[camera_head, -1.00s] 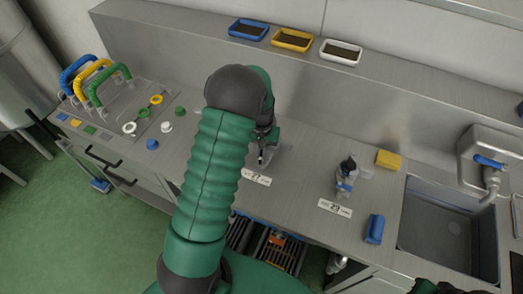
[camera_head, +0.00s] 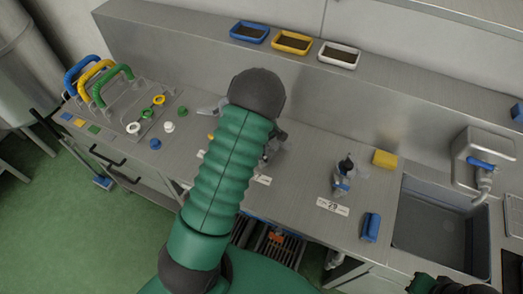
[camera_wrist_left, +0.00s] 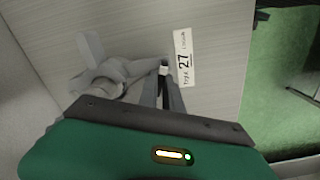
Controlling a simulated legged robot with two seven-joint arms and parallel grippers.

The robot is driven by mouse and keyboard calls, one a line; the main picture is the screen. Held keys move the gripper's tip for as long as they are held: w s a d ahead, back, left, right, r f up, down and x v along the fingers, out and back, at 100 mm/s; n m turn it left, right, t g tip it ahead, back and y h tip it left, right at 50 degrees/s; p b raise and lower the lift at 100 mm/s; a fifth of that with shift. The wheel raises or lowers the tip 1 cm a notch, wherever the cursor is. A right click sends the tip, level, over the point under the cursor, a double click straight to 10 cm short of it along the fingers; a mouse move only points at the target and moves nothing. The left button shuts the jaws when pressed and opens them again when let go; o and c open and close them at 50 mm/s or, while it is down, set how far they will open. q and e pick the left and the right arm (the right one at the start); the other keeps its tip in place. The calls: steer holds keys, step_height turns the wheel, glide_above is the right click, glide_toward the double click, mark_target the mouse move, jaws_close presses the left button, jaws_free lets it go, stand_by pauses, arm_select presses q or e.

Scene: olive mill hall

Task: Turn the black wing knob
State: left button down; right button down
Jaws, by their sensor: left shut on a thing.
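My left arm comes up through the middle of the head view and covers most of a grey fitting (camera_head: 212,110) on the steel counter. My left gripper (camera_head: 273,143) shows only partly beside the arm. A dark part of my right arm or gripper (camera_head: 445,286) shows at the bottom right edge.
A second fitting (camera_head: 343,178) with a black top stands right of the arm, behind a label (camera_head: 332,206). A blue block (camera_head: 371,227), yellow sponge (camera_head: 384,159) and sink (camera_head: 440,230) are further right. Coloured handles (camera_head: 112,85) stand left. Trays (camera_head: 291,41) line the back ledge.

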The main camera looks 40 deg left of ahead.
arm_select(q)
steer(key=shift+d+n+p, duration=0.1)
steer(key=shift+n+p, duration=0.6)
steer(key=shift+n, duration=1.6)
steer(key=c, duration=1.5)
jaws_free()
steer(key=shift+f, duration=0.1)
steer(key=shift+w, duration=0.1)
